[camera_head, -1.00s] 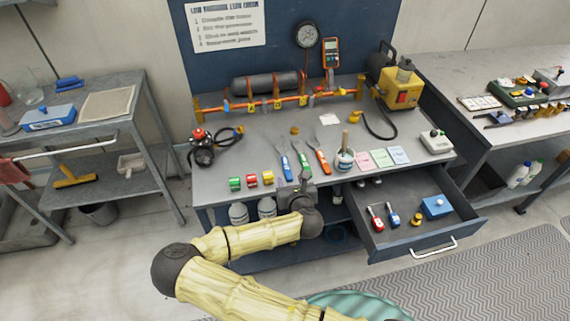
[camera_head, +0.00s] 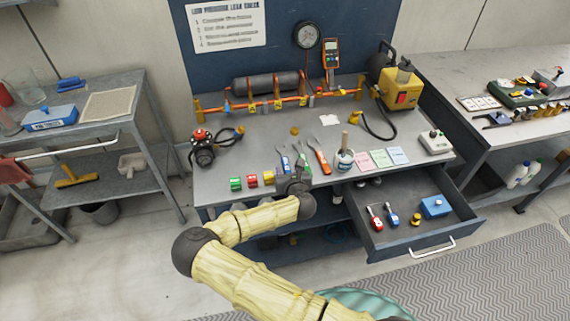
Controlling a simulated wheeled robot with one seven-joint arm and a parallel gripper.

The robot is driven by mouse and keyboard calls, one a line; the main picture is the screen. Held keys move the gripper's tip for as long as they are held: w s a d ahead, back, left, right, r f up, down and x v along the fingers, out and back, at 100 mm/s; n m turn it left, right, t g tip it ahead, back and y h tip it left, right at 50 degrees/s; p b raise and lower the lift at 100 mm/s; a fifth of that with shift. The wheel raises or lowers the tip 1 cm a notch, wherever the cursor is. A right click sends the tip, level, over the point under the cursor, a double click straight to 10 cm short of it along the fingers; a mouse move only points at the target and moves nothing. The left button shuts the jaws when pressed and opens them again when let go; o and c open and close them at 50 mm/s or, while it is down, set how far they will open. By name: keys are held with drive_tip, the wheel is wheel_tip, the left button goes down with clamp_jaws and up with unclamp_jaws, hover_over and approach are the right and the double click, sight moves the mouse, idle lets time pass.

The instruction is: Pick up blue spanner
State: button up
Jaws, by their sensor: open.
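The blue spanner (camera_head: 284,160) lies on the grey workbench near its front edge, at the left of a row of three spanners. The green spanner (camera_head: 302,160) lies just to its right and the orange spanner (camera_head: 320,158) beyond that. My gripper (camera_head: 293,177) is over the front edge of the bench, at the near end of the blue and green spanners. It is open, though its fingers are small and dark here. It hides the lower part of the blue spanner's handle. I cannot tell whether it touches the spanner.
Green, red and yellow tape rolls (camera_head: 252,181) stand left of my gripper. A white pot with a brush (camera_head: 345,159) stands to the right, beside coloured cards (camera_head: 381,158). An open drawer (camera_head: 462,217) juts out at the front right. An orange pipe (camera_head: 330,97) spans the bench back.

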sight(285, 161)
drive_tip(key=shift+x, duration=1.5)
drive_tip(key=shift+d, duration=0.1)
drive_tip(key=shift+c, duration=0.5)
drive_tip(key=shift+r, duration=0.1)
clamp_jaws()
